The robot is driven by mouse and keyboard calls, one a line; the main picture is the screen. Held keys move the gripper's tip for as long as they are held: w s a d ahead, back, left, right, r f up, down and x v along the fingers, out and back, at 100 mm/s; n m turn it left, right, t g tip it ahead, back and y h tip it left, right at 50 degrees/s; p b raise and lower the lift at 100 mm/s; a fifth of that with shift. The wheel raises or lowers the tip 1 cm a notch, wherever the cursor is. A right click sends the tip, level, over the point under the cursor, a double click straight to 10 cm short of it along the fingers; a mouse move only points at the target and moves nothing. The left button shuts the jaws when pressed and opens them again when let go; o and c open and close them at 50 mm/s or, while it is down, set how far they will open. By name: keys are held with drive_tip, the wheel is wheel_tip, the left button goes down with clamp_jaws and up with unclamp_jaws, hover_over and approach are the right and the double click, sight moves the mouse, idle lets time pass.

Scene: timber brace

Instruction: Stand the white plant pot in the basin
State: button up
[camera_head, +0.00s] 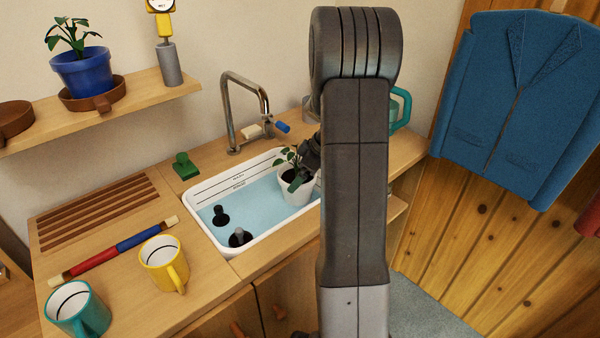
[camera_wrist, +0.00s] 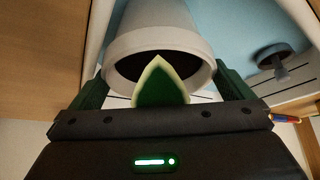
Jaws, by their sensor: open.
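The white plant pot (camera_head: 293,191) with a small green plant is in the right part of the white basin (camera_head: 253,249), which holds light blue water. The pot looks about upright; its foot meets the water area, and my arm hides part of its right side. My gripper (camera_head: 300,172) is at the pot's rim. In the wrist view the pot (camera_wrist: 155,45) lies between the two spread green fingers of my gripper (camera_wrist: 163,78), with a pale-edged leaf (camera_wrist: 160,88) in front. I cannot tell whether the fingers touch the rim.
Two dark fittings (camera_head: 221,216) stand in the basin's left part. A tap (camera_head: 232,110) rises behind it. A yellow mug (camera_head: 163,262), a teal mug (camera_head: 78,308) and a red-blue rod (camera_head: 115,248) are on the left counter. A blue pot (camera_head: 82,72) sits on the shelf.

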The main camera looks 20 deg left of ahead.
drive_tip(key=v, duration=1.1)
drive_tip(key=shift+d+r+p, duration=0.2)
drive_tip(key=shift+r+p, duration=0.1)
drive_tip(key=shift+f, duration=0.1)
drive_tip(key=x, duration=1.1)
drive_tip(key=shift+a+f+b, duration=0.15)
drive_tip(key=shift+f+b, duration=0.15)
drive_tip(key=shift+b, duration=0.1)
drive_tip(key=shift+a, duration=0.15)
drive_tip(key=shift+r, duration=1.75)
